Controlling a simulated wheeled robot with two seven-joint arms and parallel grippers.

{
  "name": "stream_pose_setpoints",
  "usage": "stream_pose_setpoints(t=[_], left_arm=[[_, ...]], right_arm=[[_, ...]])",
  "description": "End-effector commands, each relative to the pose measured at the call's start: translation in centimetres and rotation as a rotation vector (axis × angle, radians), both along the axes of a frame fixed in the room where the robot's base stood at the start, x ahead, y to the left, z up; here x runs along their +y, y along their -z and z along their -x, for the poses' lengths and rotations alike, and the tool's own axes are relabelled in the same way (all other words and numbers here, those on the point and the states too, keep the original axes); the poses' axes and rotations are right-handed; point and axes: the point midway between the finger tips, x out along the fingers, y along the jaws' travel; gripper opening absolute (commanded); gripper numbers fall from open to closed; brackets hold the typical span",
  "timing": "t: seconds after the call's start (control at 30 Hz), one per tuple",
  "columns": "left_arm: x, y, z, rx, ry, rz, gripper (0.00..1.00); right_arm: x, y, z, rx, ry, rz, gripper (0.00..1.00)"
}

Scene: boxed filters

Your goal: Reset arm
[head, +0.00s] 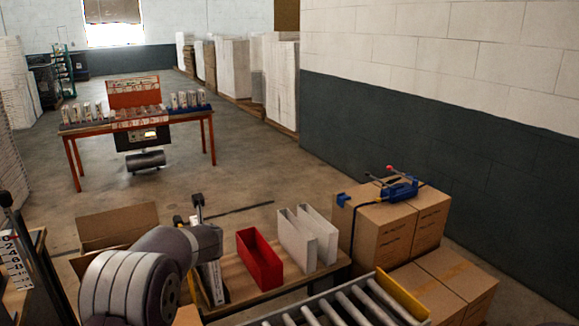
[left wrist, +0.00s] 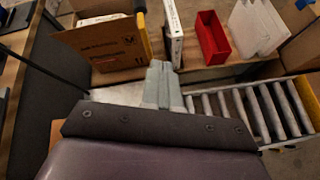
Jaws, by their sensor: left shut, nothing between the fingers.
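My left arm comes in at the bottom left of the head view, where its grey links cover the gripper. In the left wrist view my left gripper (left wrist: 162,68) is shut, with its pale fingers together and nothing between them. It points toward the gap by an open cardboard box (left wrist: 108,45) with white items inside. A white, printed boxed filter (left wrist: 173,33) stands upright just beyond the fingertips. Whether they touch it is hard to tell. My right gripper is in neither view.
A red bin (head: 259,261) and white bins (head: 307,238) stand on the wooden bench. A roller conveyor (head: 345,308) runs in front. Cardboard cartons (head: 385,232) with a blue tool (head: 398,190) are at right. An orange-legged table (head: 190,119) with several boxes stands farther back, past open floor.

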Motion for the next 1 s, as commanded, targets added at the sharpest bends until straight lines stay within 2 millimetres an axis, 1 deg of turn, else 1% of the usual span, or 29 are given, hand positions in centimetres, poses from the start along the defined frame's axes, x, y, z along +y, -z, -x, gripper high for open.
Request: stream_pose_setpoints(t=[0.03,0.07,0.1,0.17,0.2,0.27,0.3,0.37,0.4,0.47,0.5,0.6,0.63,0.7,1.0], left_arm=[[-1.3,1.7,0.4,0.106,0.181,-0.148,0.0],[-2.4,2.8,1.0,0.188,0.342,-0.276,0.0],[-4.3,4.2,2.4,0.299,0.595,-0.469,0.0],[-7.4,6.4,6.0,0.449,1.011,-0.762,0.0],[-9.1,7.7,9.0,0.523,1.266,-0.93,0.0],[-11.0,9.5,14.0,0.596,1.633,-1.143,0.0],[-11.8,10.4,17.6,0.625,1.865,-1.263,0.0],[-12.3,11.5,22.9,0.64,2.179,-1.408,0.0],[-12.3,11.9,26.2,0.637,2.362,-1.479,0.0],[-12.0,12.3,30.4,0.624,2.585,-1.553,0.0],[-11.7,12.4,32.7,-0.598,-2.62,1.54,0.0],[-11.1,12.1,36.4,-0.55,-2.519,1.451,0.0],[-11.1,11.9,36.8,-0.546,-2.502,1.458,0.0],[-11.3,11.2,36.5,-0.546,-2.484,1.498,0.0],[-11.4,11.2,36.4,-0.547,-2.485,1.503,0.0]], right_arm=[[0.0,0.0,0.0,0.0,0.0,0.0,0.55],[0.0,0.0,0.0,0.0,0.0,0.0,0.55],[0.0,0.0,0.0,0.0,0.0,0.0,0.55],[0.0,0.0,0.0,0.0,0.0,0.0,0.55],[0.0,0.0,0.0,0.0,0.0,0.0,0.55],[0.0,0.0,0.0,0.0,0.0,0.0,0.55],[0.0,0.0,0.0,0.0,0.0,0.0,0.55],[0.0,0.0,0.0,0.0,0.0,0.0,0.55],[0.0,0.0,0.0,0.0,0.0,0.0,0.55],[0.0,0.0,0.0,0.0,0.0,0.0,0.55],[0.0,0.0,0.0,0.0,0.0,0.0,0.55],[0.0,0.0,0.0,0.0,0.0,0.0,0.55],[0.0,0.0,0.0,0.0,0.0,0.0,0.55],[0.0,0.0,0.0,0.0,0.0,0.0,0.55],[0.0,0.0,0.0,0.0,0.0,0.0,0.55]])
